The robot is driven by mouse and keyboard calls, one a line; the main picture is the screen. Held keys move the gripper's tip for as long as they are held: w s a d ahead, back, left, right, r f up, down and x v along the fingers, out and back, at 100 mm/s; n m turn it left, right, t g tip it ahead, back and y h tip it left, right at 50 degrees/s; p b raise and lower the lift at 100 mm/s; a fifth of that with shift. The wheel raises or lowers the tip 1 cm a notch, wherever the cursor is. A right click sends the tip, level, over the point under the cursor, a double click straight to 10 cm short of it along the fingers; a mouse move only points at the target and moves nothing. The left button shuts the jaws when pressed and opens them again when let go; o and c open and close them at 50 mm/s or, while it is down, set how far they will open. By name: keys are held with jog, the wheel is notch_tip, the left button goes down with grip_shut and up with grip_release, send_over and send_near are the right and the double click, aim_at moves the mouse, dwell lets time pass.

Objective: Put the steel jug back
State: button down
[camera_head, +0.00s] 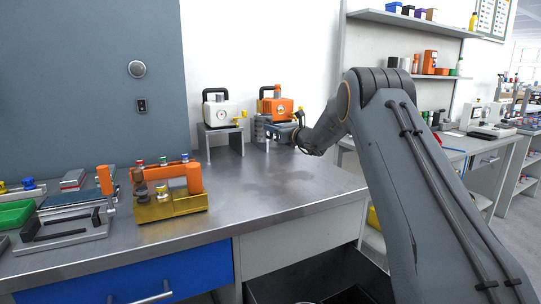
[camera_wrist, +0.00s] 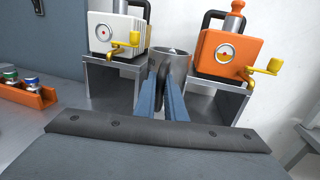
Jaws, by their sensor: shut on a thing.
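The steel jug shows in the wrist view (camera_wrist: 170,59) as a grey metal cylinder with an open top, straight ahead of my fingers. My gripper (camera_wrist: 172,92) is shut on its near side. The fingers hide much of the lower jug, so I cannot tell whether its base touches the bench. In the head view the jug (camera_head: 260,127) is a small grey shape beside my gripper (camera_head: 271,132), at the back of the bench. It stands between the white device and the orange device, in front of the gap.
A white device (camera_wrist: 118,32) and an orange device (camera_wrist: 231,52) with yellow cranks stand on grey stands close to either side. An orange and gold fixture (camera_head: 168,190) stands at the bench's front left. The middle of the metal bench (camera_head: 270,190) is clear.

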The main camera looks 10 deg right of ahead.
jog(key=shift+f, duration=3.85)
jog(key=shift+f, duration=0.2)
jog(key=c, duration=1.9)
grip_release()
jog(key=shift+c, duration=0.2)
jog(key=shift+o, duration=0.6)
